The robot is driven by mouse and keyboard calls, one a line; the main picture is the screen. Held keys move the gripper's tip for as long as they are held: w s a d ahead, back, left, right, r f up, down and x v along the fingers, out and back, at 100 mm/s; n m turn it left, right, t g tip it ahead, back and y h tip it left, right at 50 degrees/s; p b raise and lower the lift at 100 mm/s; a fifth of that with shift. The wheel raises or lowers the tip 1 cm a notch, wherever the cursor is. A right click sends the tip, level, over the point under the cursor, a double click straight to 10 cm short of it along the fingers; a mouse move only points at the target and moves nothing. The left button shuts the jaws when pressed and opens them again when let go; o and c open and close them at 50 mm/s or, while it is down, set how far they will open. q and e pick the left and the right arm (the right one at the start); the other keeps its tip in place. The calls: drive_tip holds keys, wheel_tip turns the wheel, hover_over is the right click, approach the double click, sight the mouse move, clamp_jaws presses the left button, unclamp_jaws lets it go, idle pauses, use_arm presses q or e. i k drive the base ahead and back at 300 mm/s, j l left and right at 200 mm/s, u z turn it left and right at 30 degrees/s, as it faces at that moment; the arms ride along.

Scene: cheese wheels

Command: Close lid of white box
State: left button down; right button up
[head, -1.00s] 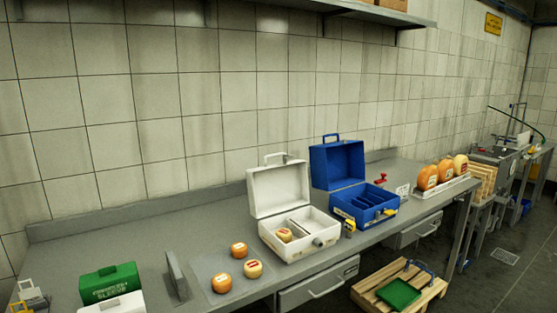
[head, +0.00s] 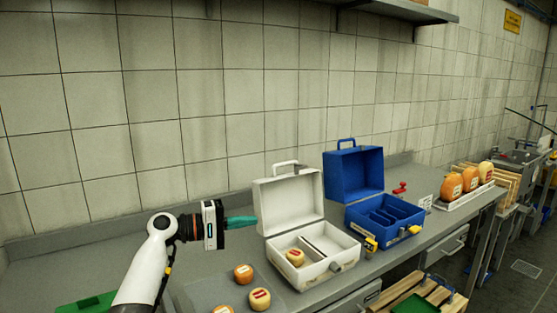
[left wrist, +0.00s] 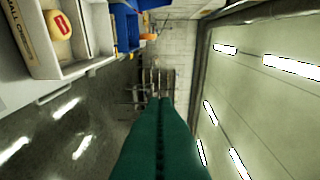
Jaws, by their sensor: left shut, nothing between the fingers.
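The white box (head: 318,273) stands on the metal counter with its lid (head: 289,204) raised and its handle at the top. One small cheese wheel (head: 295,257) lies in its left compartment. My left gripper (head: 256,221) has green fingers and is shut and empty. In the head view its tips are close to the left edge of the raised lid; I cannot tell whether they touch it. In the left wrist view the closed green fingers (left wrist: 162,100) point ahead, with the box's open inside (left wrist: 70,50) at the upper left. My right gripper is not in view.
A blue box (head: 385,223) with its lid up stands close to the right of the white box. Several cheese wheels (head: 243,273) lie at the front left. A green item (head: 85,304) is at the lower left. Large cheeses (head: 470,179) stand farther right.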

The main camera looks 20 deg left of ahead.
sight(283, 203)
drive_tip(key=i+j, duration=0.4)
drive_tip(key=i, duration=0.15)
drive_tip(key=i+j, duration=0.45)
drive_tip(key=i, duration=0.15)
